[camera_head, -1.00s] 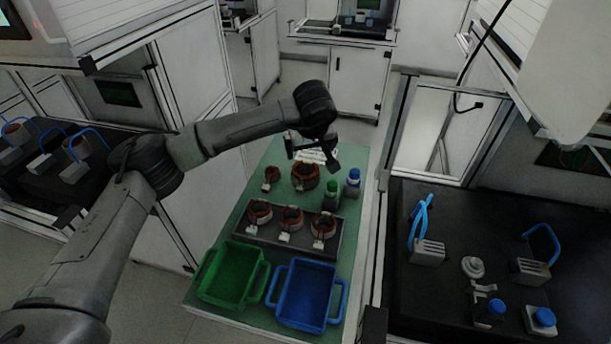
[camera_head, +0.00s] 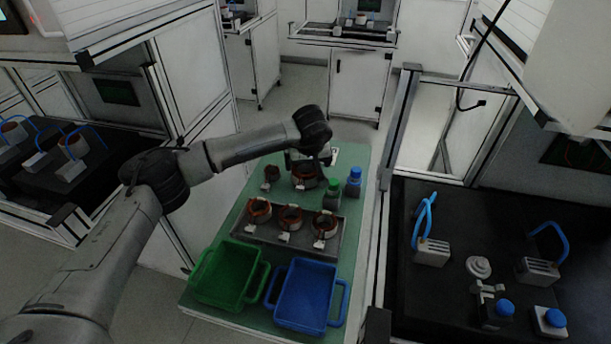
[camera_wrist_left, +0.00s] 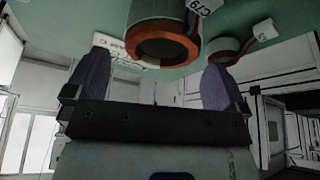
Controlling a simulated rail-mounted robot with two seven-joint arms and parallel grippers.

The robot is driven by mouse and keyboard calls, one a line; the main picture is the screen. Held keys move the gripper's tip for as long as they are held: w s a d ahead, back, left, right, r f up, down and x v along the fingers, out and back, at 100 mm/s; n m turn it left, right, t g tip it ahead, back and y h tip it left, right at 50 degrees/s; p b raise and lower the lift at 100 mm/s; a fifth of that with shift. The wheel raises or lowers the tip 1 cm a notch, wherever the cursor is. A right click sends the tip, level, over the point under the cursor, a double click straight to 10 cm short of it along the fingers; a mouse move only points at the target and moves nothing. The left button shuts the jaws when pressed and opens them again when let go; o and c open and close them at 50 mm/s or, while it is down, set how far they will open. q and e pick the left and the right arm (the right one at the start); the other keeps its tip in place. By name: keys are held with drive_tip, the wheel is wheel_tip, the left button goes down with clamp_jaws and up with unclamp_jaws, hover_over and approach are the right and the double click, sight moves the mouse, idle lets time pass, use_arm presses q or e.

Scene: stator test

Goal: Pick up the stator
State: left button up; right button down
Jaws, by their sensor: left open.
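A large copper-coloured stator (camera_head: 303,182) stands at the back of the green table, partly hidden by my left gripper (camera_head: 309,164). In the left wrist view this stator (camera_wrist_left: 163,42), with a white tag, shows between and beyond the two spread fingers. My left gripper (camera_wrist_left: 160,80) is open and empty there, apart from the stator as far as I can tell. A smaller stator (camera_head: 271,175) stands to its left and also shows in the left wrist view (camera_wrist_left: 222,54). Three more stators (camera_head: 290,217) sit in a grey tray (camera_head: 267,241). My right gripper is not in view.
A green bin (camera_head: 228,275) and a blue bin (camera_head: 305,297) fill the table's near end. A black bench (camera_head: 430,290) lies to the right.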

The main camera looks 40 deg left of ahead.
sight(306, 170)
use_arm(q)
drive_tip(key=x, duration=0.1)
drive_tip(key=b+x, duration=0.1)
drive_tip(key=x, duration=0.2)
drive_tip(key=shift+s+d+f+b, duration=0.2)
drive_tip(key=shift+s+b, duration=0.15)
drive_tip(key=shift+b, duration=0.05)
drive_tip(key=shift+w+a+f, duration=0.15)
drive_tip(key=shift+f, duration=0.25)
drive_tip(key=c, duration=1.2)
drive_tip(key=shift+r, duration=0.15)
drive_tip(key=shift+c, duration=0.3)
